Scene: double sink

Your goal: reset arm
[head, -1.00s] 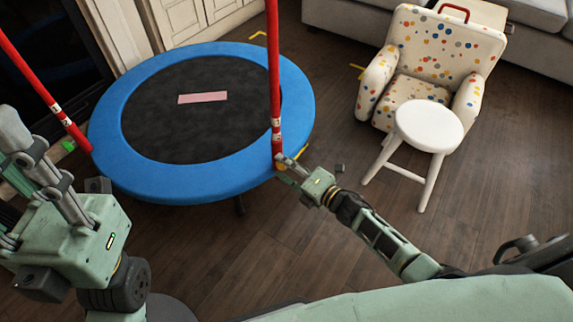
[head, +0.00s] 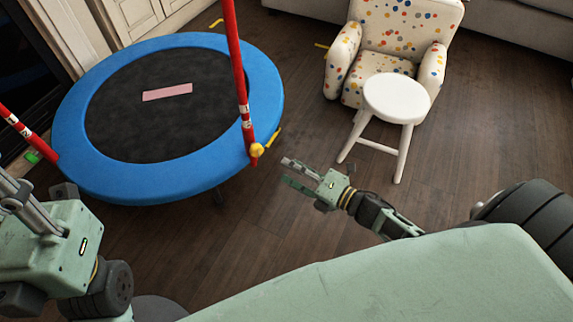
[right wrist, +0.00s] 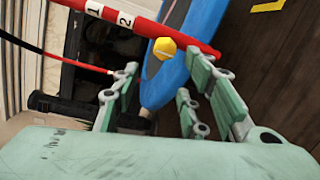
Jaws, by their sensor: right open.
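My right gripper (head: 287,174) is open and empty in the head view, over the floor just right of the blue trampoline rim (head: 265,100). It stands apart from the red post (head: 236,80) and the yellow piece (head: 257,150) at that post's foot. In the right wrist view its spread fingers (right wrist: 168,72) frame the yellow piece (right wrist: 165,48) beyond them. My left gripper (head: 12,190) is at the left edge of the head view; its fingers are partly cut off, so its opening cannot be told.
A white stool (head: 397,97) stands right of my right gripper, before a spotted armchair (head: 400,25). A second red post (head: 25,130) rises at the trampoline's left. A pink strip (head: 167,92) lies on the black mat. Wooden floor (head: 290,110) is open between trampoline and stool.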

